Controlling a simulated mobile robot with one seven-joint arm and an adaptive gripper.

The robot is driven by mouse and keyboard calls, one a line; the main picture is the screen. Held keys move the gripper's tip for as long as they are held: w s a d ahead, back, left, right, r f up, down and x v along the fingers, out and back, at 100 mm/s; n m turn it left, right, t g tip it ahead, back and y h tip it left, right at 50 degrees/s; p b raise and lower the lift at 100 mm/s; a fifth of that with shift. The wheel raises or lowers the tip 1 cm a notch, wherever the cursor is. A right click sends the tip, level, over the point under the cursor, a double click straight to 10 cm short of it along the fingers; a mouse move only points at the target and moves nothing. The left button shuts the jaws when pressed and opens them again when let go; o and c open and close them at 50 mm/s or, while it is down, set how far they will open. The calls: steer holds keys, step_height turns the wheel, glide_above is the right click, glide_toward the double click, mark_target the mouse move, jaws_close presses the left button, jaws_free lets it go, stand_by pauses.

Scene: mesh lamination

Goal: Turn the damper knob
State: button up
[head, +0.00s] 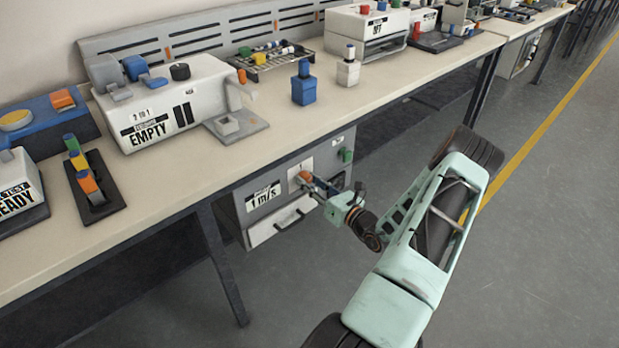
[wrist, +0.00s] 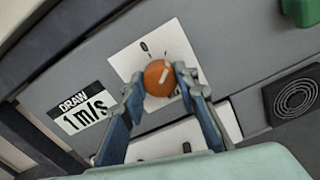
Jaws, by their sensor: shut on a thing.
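The damper knob (wrist: 158,78) is a round orange knob with a pale pointer line, on a white plate (wrist: 140,50) marked 0 at its top and 1 to the right. In the wrist view the pointer slants up and to the right. My gripper (wrist: 160,82) has its two blue-grey fingers closed on either side of the knob. In the head view the knob (head: 305,176) shows orange on the front of the grey box (head: 245,206) under the bench, with my gripper (head: 308,182) at it.
A label beside the knob reads "DRAW 1 m/s" (wrist: 82,109). A green part (wrist: 301,12) and a dark spiral-marked square (wrist: 294,97) are to the right. A white drawer front with a handle (head: 282,222) is below. Grey floor (head: 545,200) is clear to the right.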

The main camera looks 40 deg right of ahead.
steer(key=m+p, duration=0.1)
steer(key=m, duration=0.2)
steer(key=shift+m, duration=0.3)
steer(key=shift+m+p, duration=0.8)
steer(key=shift+m, duration=1)
steer(key=shift+f, duration=0.1)
steer(key=o, duration=1.1)
steer(key=shift+o, duration=0.2)
steer(key=shift+s, duration=0.1)
steer(key=s+d, duration=0.1)
steer(key=s, duration=1.1)
